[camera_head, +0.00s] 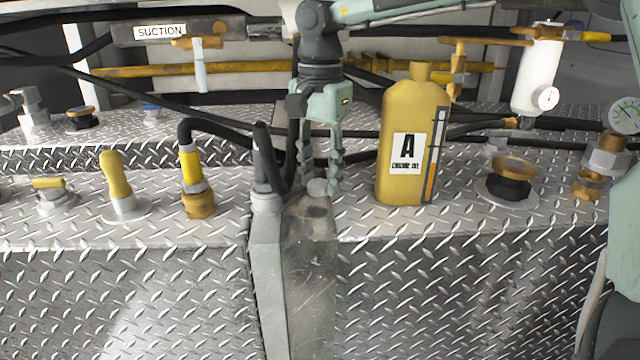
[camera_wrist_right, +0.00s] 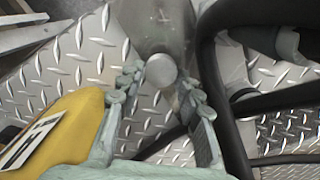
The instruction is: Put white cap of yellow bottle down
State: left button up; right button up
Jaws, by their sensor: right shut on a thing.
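The yellow bottle (camera_head: 392,117), labelled "A", stands upright on the diamond-plate deck, its neck bare of any cap. In the right wrist view its yellow side (camera_wrist_right: 78,128) shows at the left. My right gripper (camera_head: 319,186) points down to the left of the bottle, shut on the white cap (camera_head: 317,187). In the right wrist view the cap (camera_wrist_right: 161,70) sits between the fingertips, looking greyish and round. The cap is low, close to the deck's front edge; I cannot tell whether it touches the metal. My left gripper is not in view.
A black hose (camera_head: 293,165) with a grey fitting (camera_head: 266,200) stands close to the left of my right gripper. A yellow-banded hose fitting (camera_head: 191,165) is further left. A black filler with a tan cap (camera_head: 509,185) is right of the bottle. Diamond plate lies bare (camera_head: 355,215) before the bottle.

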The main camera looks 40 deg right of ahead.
notch_tip(320, 180, down, 2)
jog(key=shift+f, duration=0.25)
jog(key=o, duration=1.1)
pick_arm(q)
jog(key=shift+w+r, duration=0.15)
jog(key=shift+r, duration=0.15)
